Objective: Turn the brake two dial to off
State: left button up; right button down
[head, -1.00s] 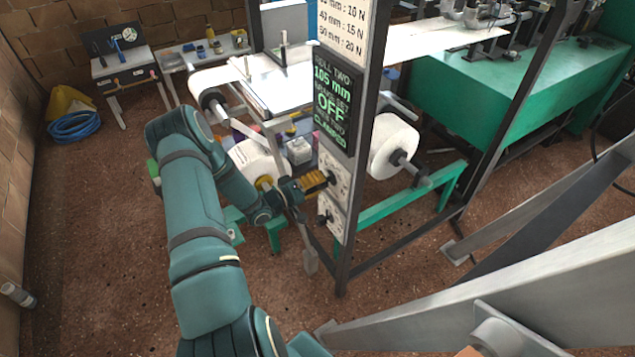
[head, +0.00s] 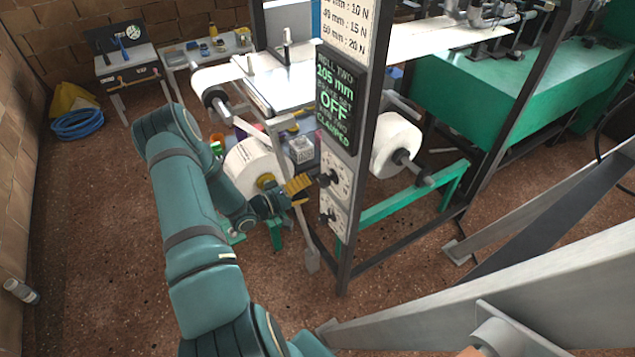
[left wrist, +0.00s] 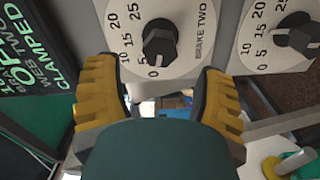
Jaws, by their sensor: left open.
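The brake two dial (left wrist: 158,42) is a black knob on a pale plate numbered from 0 to 25. Its white mark appears to point at 0 in the left wrist view. In the head view it is the upper knob (head: 327,178) on the post. The dark display (head: 337,105) above it reads "OFF" under brake set and "CLAMPED" below. My left gripper (left wrist: 158,72) is open, with yellow-padded fingers either side of and short of the knob, apart from it. It also shows left of the dial in the head view (head: 300,186). My right gripper is not in view.
A second, similar dial (left wrist: 297,30) sits beside it, lower on the post in the head view (head: 326,217). White paper rolls (head: 252,166) hang left and right (head: 396,145) of the post. A green machine (head: 490,95) stands behind.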

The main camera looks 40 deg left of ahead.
pick_arm(q)
jog(key=v, duration=0.7)
dwell(0.5)
